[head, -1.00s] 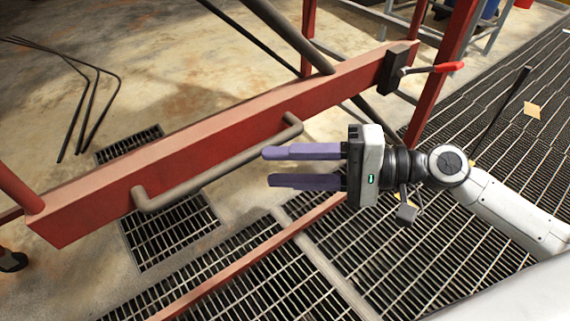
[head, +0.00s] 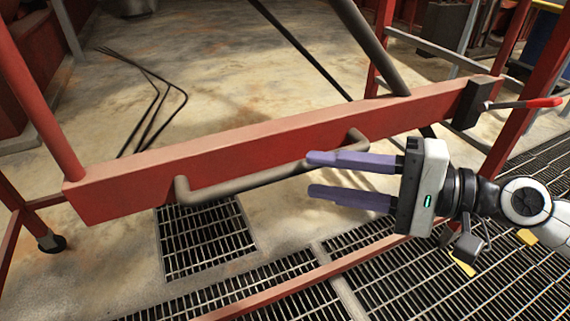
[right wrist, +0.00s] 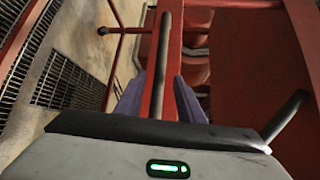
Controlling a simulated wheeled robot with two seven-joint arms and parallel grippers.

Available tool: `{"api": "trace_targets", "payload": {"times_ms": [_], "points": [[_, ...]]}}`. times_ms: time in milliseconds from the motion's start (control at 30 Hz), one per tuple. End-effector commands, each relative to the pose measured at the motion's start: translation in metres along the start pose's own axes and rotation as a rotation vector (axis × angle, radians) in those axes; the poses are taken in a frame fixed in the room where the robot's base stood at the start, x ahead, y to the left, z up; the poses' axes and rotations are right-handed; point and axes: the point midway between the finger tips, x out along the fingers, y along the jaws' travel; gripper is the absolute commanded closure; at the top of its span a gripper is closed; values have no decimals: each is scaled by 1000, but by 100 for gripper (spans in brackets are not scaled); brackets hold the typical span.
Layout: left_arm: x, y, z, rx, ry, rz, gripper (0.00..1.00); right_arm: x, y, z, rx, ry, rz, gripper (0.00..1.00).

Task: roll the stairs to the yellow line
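The stairs show as a red frame with a thick red beam (head: 290,137). A grey handle bar (head: 250,180) is fixed along its near side. A red-tipped lever (head: 530,103) sits on a dark block at the beam's right end. A caster (head: 52,243) shows at lower left. My right gripper (head: 310,174) has its two purple fingers apart by the right part of the handle. In the right wrist view the bar (right wrist: 160,70) runs between the open fingers (right wrist: 155,95); contact cannot be told. My left gripper is not in view. No clear yellow line shows.
Small yellow patches (head: 462,264) lie on the floor grating (head: 420,290) under my right arm. Thin dark rods (head: 150,110) lie on the concrete floor beyond the beam. Grey rails (head: 440,50) and a dark box (head: 445,30) stand at the back right.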

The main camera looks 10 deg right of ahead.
Motion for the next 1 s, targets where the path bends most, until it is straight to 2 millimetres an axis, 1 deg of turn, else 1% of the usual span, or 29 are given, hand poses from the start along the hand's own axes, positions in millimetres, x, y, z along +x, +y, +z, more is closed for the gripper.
{"api": "trace_targets", "payload": {"times_ms": [33,200,400,600,833,967,1000], "points": [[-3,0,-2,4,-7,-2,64,8,-6,1,-1,-3,-4,65],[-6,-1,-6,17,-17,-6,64,35,-6,1,-1,-3,-4,65],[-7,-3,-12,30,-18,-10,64,60,-3,1,0,-3,-2,65],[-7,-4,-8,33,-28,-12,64,70,0,1,-2,-2,0,65],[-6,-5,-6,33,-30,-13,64,70,0,1,-1,-2,1,65],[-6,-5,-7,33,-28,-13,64,70,0,1,-1,-2,1,87],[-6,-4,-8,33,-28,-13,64,70,0,1,-1,-2,1,94]]}}
